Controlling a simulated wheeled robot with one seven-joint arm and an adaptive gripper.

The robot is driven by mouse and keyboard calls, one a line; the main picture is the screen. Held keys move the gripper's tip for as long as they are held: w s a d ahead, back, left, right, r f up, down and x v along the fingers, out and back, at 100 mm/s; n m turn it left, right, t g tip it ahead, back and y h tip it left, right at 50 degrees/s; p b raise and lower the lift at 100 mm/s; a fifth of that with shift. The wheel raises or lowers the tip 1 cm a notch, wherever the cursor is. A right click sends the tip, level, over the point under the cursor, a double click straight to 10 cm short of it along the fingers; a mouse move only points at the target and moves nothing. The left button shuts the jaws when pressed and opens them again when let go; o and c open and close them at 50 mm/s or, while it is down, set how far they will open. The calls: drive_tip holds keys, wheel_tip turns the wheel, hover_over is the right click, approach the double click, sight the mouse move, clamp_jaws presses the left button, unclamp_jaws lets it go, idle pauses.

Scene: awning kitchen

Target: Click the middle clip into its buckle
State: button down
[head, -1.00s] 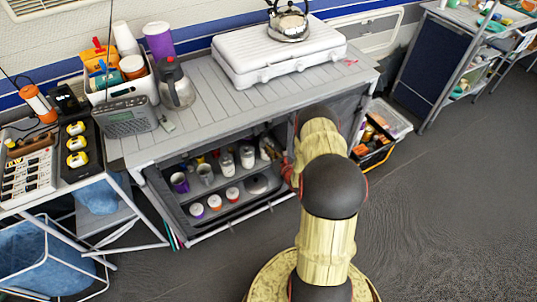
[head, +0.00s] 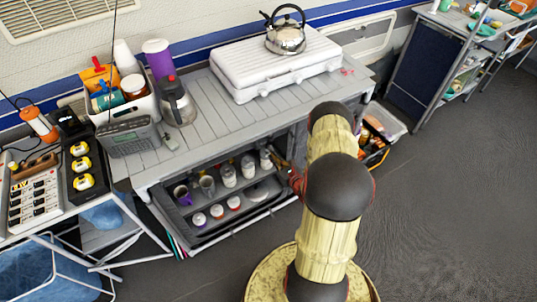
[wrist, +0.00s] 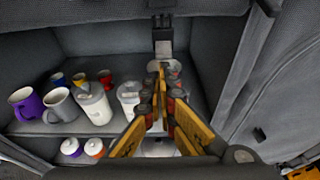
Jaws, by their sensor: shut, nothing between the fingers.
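In the wrist view, a black and grey strap with a clip or buckle (wrist: 163,47) hangs at the top middle of the cabinet opening. Which half it is, I cannot tell. My gripper (wrist: 157,68) has its yellow and dark fingers together at the tips, just below the strap's lower end in the picture. Nothing shows between them. Whether the tips touch the strap is unclear. A small dark clip (wrist: 259,135) lies on the grey fabric at the right. In the head view, my arm hides part of the cabinet's right side, and the strap is too small to make out.
The cabinet shelf (wrist: 60,128) holds a purple mug (wrist: 27,104), a grey mug (wrist: 62,106) and white canisters (wrist: 94,103), left of my fingers. A grey fabric flap (wrist: 280,100) stands at the right. A stove (head: 275,68) with a kettle (head: 285,35) is on the counter above.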

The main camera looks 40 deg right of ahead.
drive_tip(key=r, duration=0.1)
drive_tip(key=s+r+p, duration=0.1)
drive_tip(key=r, duration=0.1)
drive_tip(key=shift+s+a, duration=0.15)
drive_tip(key=shift+s, duration=0.05)
drive_tip(key=shift+f, duration=0.1)
